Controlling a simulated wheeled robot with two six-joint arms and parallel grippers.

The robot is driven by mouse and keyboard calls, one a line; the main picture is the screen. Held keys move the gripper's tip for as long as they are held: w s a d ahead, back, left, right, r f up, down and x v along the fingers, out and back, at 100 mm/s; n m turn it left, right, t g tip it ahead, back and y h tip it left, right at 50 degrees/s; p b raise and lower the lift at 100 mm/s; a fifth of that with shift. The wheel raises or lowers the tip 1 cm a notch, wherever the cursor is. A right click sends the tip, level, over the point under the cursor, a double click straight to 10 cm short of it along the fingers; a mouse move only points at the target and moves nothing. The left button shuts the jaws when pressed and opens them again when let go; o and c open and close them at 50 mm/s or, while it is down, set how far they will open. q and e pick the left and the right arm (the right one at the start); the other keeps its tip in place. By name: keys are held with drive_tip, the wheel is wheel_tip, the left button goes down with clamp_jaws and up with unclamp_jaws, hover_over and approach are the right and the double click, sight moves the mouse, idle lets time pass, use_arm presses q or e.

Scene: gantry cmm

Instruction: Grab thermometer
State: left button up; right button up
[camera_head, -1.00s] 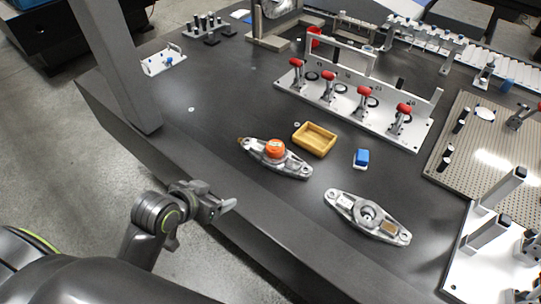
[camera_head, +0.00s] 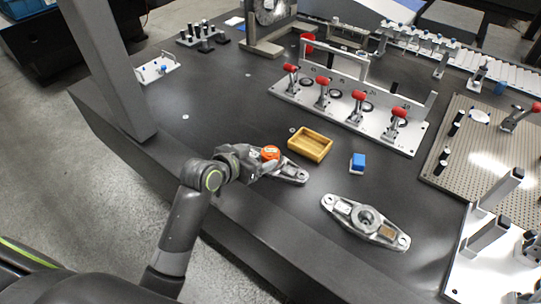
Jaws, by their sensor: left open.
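A small orange round object (camera_head: 270,153), which may be the thermometer, sits on a silver metal casting (camera_head: 290,174) on the dark table. I cannot tell for sure that it is the thermometer. My left gripper (camera_head: 258,165) reaches in from the left, low over the left end of this casting, right beside the orange object. It is open, with its fingertips close to the object's left side. Whether they touch it cannot be made out. The left end of the casting is hidden by the gripper. My right gripper is not in view.
A yellow tray (camera_head: 310,145) lies just behind the casting. A blue block (camera_head: 357,162) and a second metal casting (camera_head: 365,221) lie to the right. A white fixture with red-knobbed clamps (camera_head: 346,113) stands behind. A grey post (camera_head: 108,70) rises at left.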

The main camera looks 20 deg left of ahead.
sight(267, 154)
use_arm(q)
drive_tip(key=shift+f+x, duration=0.25)
drive_tip(key=shift+x, duration=2.85)
drive_tip(key=shift+s+a, duration=0.1)
drive_tip(key=shift+s, duration=0.1)
drive_tip(key=c, duration=1.2)
